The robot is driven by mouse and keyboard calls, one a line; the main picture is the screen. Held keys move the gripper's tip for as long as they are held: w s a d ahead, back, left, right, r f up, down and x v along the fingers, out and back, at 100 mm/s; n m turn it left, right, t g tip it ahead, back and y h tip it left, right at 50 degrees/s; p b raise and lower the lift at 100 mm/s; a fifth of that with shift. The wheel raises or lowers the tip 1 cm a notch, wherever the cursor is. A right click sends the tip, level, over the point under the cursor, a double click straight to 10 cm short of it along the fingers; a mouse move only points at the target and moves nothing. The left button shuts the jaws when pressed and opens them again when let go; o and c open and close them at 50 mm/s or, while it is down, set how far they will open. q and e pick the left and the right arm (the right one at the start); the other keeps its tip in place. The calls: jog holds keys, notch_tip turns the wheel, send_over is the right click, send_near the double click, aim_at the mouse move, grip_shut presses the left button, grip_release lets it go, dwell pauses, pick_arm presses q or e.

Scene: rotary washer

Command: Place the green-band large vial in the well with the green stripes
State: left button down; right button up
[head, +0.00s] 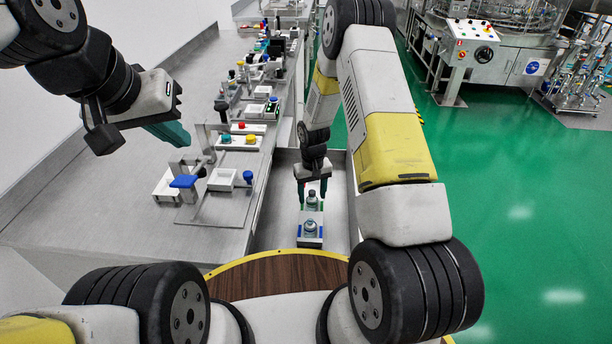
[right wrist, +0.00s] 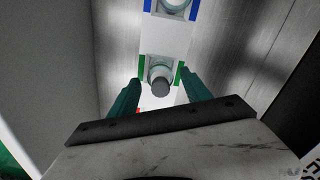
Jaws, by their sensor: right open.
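A clear vial with a grey cap (right wrist: 160,88) stands in the well with green stripes (right wrist: 141,66) in the right wrist view. In the head view this vial (head: 312,200) is the farther of two in a white rack (head: 310,243). Its band colour is hidden from me. My right gripper (head: 312,190) is open, with its green fingers on either side of the vial's cap. In the right wrist view the open fingertips (right wrist: 160,80) flank the cap, with gaps visible. My left gripper (head: 172,132) hangs above the bench at left, its finger opening unclear.
A second vial (head: 310,228) stands in the nearer well, which has blue stripes (right wrist: 194,10). A red mark shows beyond the green well. The rack lies in a grey metal tray (head: 338,215). The bench at left (head: 190,75) carries several instruments and containers.

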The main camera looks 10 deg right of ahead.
jog(key=s+d+r+m+t+y, duration=0.1)
jog(key=s+r, duration=0.3)
jog(key=r, duration=1.2)
jog(key=s+d+r+t, duration=0.15)
jog(key=s+r, duration=0.25)
jog(key=r, duration=1.3)
jog(key=s+r+t, duration=0.2)
jog(key=s+r, duration=0.3)
jog(key=s, duration=0.4)
jog(key=s+r+t+y, duration=0.1)
jog(key=s+r, duration=0.3)
jog(key=s, duration=0.5)
jog(key=shift+r+m+t, duration=0.3)
jog(key=shift+r+t, duration=0.05)
